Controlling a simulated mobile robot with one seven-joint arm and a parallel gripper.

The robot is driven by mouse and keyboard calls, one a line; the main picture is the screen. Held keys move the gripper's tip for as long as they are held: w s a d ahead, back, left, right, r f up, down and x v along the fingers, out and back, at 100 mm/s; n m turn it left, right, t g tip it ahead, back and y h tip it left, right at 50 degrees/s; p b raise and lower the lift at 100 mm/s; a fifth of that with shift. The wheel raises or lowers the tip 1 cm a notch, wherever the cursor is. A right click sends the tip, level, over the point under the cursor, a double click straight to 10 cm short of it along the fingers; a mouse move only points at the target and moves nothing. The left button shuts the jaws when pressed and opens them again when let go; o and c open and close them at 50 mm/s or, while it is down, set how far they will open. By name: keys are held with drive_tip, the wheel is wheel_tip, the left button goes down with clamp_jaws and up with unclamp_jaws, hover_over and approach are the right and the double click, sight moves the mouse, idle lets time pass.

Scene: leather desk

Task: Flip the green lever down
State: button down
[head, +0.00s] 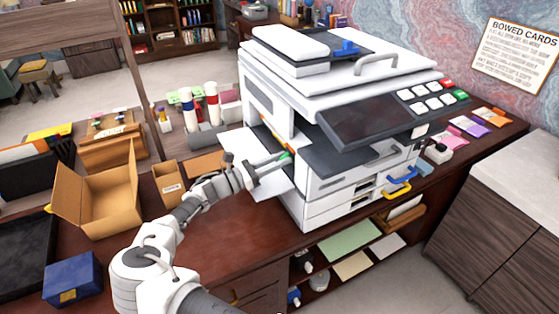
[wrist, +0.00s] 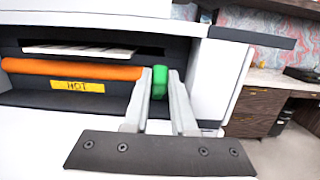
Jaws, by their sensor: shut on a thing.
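The green lever (wrist: 159,80) stands at the right end of the orange roller in the wrist view, inside the printer's open side. It also shows as a small green piece in the head view (head: 285,156). My gripper (wrist: 161,82) is shut on the lever, with one finger on each side of it. In the head view my gripper (head: 272,163) reaches into the printer's left side opening. The lever's lower part is hidden between the fingers. The white printer (head: 320,110) stands on the dark red desk.
An orange roller (wrist: 75,70) with a yellow "HOT" label (wrist: 78,86) lies left of the lever. The printer's side door (head: 262,190) hangs open around my gripper. An open cardboard box (head: 98,200) and a blue box (head: 72,279) are at the left.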

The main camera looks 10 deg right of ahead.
drive_tip(key=c, duration=0.7)
unclamp_jaws()
drive_tip(key=b+v, duration=0.2)
drive_tip(key=v, duration=1.5)
drive_tip(key=shift+s+a+b, duration=0.1)
drive_tip(key=shift+a+b, duration=0.15)
drive_tip(key=shift+b, duration=0.1)
drive_tip(key=shift+c, duration=0.3)
